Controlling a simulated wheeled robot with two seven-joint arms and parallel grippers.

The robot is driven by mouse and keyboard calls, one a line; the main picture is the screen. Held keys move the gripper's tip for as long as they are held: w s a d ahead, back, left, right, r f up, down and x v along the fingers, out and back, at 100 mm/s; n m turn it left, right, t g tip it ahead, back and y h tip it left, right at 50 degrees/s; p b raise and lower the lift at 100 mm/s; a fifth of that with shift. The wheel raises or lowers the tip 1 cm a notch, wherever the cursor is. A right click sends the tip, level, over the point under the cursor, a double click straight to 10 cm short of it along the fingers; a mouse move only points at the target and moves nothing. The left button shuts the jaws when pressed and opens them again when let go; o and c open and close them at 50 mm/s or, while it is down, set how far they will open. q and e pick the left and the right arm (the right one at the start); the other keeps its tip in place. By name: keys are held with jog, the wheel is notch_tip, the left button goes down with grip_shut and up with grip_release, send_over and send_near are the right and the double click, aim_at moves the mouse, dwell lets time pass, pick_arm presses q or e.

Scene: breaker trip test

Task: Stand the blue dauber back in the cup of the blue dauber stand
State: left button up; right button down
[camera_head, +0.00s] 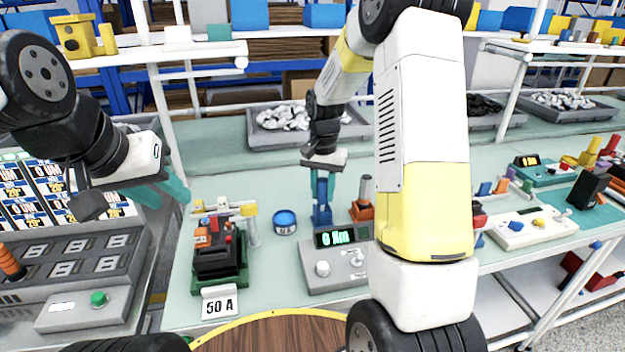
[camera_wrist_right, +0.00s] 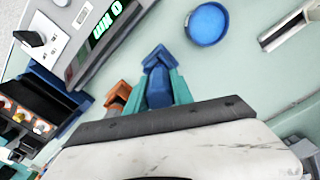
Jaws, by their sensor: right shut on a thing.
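My right gripper (camera_head: 322,196) points down with its teal fingers shut on the blue dauber (camera_head: 322,187), directly over the blue dauber stand (camera_head: 322,216) behind the grey meter box. In the right wrist view the fingers (camera_wrist_right: 158,88) flank blue parts (camera_wrist_right: 157,75). Dauber and stand line up and look alike in colour. I cannot tell whether the dauber's lower end is seated in the cup. My left gripper (camera_head: 170,188) is at the far left, over the grey panel, away from the stand. Its finger gap is not clear.
An orange stand (camera_head: 361,212) with a grey upright piece is close right of the blue stand. A round blue tub (camera_head: 285,222) is to the left. The meter box (camera_head: 335,262) is in front. A breaker fixture (camera_head: 220,255) with a 50 A card is further left.

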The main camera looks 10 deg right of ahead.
aim_at(323, 179)
jog(key=shift+f, duration=0.85)
jog(key=c, duration=1)
grip_release()
jog(key=shift+r, duration=0.1)
jog(key=shift+r, duration=3.85)
jog(key=shift+r, duration=0.1)
jog(key=s+r+n+t+y, duration=0.1)
jog(key=s+r+n+t, duration=0.2)
jog(key=s+r, duration=0.85)
jog(key=s+n+t, duration=0.1)
jog(key=s, duration=0.3)
jog(key=s+a+r+n+t, duration=0.1)
jog(key=s, duration=0.3)
jog(key=s+a+r+n+t+y, duration=0.1)
jog(key=s, duration=0.3)
jog(key=shift+s+a, duration=0.1)
jog(key=shift+s, duration=0.25)
